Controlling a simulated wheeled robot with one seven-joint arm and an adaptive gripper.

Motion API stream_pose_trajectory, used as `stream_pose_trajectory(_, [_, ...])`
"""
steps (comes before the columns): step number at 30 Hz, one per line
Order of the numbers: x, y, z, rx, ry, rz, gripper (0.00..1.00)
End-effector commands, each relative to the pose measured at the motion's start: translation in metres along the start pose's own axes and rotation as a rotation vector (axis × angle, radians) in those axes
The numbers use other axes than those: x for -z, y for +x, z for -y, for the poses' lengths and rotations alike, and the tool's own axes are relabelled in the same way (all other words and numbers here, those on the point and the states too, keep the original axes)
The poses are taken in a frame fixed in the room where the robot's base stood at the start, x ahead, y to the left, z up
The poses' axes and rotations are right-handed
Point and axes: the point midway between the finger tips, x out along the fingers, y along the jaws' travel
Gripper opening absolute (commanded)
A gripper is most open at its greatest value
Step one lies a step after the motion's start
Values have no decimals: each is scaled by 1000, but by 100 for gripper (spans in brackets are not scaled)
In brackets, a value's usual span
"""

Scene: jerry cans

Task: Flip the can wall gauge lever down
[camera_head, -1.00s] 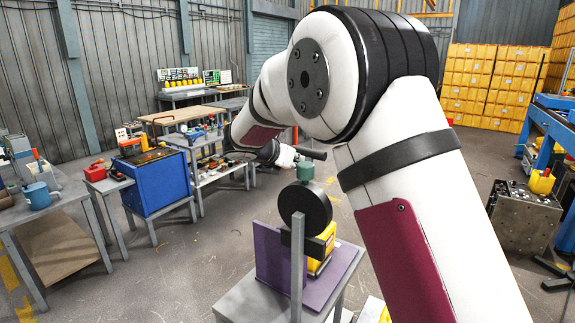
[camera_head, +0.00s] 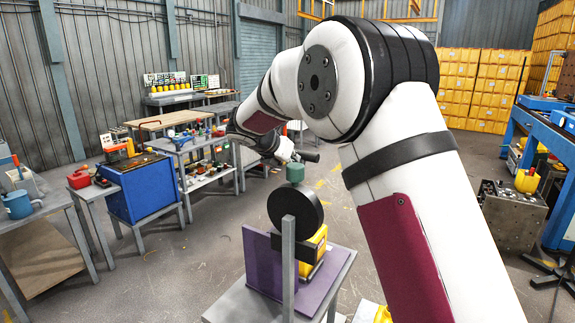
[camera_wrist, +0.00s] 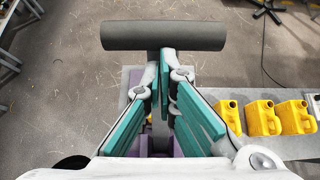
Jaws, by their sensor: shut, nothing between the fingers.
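The can wall gauge stands on a grey stand (camera_head: 235,300). It has a purple plate (camera_head: 262,262), a black round disc (camera_head: 296,209) and a grey upright (camera_head: 289,270). A yellow can (camera_head: 314,245) is behind the disc. A dark grey cylindrical bar (camera_head: 308,157), apparently the lever's grip, lies level above the disc. It also shows in the wrist view (camera_wrist: 165,36), crosswise at the fingertips. My gripper (camera_wrist: 166,56) is shut and empty, its teal fingers close to the bar; contact cannot be told. The head view shows the teal fingers (camera_head: 294,173) just above the disc. The lever's pivot is hidden.
Several yellow cans (camera_wrist: 262,117) stand in a row on a grey surface at the right of the wrist view. A blue cabinet (camera_head: 142,187) and workbenches stand to the left. A metal block with a yellow can (camera_head: 527,181) is at right.

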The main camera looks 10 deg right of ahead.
Motion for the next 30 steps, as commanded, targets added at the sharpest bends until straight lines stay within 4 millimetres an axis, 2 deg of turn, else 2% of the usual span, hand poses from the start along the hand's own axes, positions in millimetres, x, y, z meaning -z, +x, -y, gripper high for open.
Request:
stream_pose_trajectory(1, [-7, 13, 0, 2, 11, -25, 0])
stream_pose_trajectory(6, [-18, 46, -1, 1, 14, -160, 0])
stream_pose_trajectory(16, [-23, 100, 0, -1, 10, -402, 0])
stream_pose_trajectory(23, [-21, 136, 1, 1, 5, -396, 0])
stream_pose_trajectory(30, [-11, 185, 3, 3, 6, -389, 0])
